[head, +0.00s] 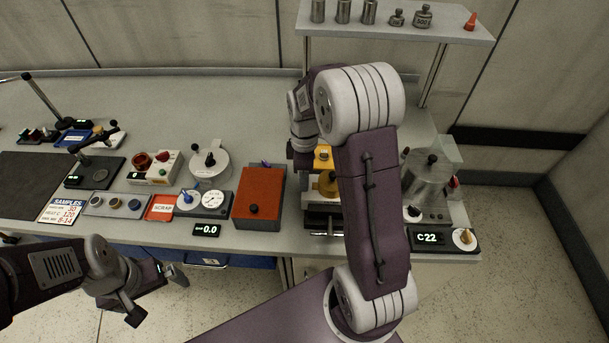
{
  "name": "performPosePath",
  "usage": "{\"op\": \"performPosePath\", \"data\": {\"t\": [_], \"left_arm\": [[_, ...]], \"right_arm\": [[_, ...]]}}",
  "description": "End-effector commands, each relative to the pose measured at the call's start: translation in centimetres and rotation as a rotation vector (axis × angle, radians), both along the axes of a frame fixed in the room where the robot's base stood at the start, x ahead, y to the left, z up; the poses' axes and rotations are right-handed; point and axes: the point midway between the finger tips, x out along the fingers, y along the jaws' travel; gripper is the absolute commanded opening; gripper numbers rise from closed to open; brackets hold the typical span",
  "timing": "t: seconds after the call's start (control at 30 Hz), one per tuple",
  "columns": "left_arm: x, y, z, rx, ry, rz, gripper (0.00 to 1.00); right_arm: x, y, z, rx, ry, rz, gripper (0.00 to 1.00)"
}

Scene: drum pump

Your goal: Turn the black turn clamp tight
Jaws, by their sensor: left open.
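Several black knobs are in the head view, and I cannot tell for sure which is the black turn clamp. One black turn handle (210,158) stands on a round white lid or pot at the middle of the bench. Another black knob (432,160) tops the metal vessel (430,182) at the right. My left gripper (158,293) is open and empty, low in front of the bench edge, apart from both knobs. My right arm reaches over the bench, its wrist above a yellow and black device (323,157). My right gripper's fingertips are hidden or too dark to make out.
A red box (259,196) stands left of the yellow device. A raised shelf (445,22) holds metal weights. A C22 display (428,238) sits at the right front.

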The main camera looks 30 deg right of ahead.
Motion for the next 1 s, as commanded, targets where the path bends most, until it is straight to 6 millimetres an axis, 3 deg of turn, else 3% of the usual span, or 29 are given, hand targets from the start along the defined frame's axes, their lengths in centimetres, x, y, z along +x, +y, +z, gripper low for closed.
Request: {"op": "performPosePath", "data": {"t": [0.47, 1.0], "left_arm": [[0.0, 0.0, 0.8, 0.000, 0.000, 0.000, 1.00], [0.0, 0.0, 3.5, 0.000, 0.000, 0.000, 1.00]], "right_arm": [[0.0, 0.0, 0.2, 0.001, 0.002, -0.103, 0.00], [0.0, 0.0, 0.3, 0.001, 0.001, -0.589, 0.00]]}}
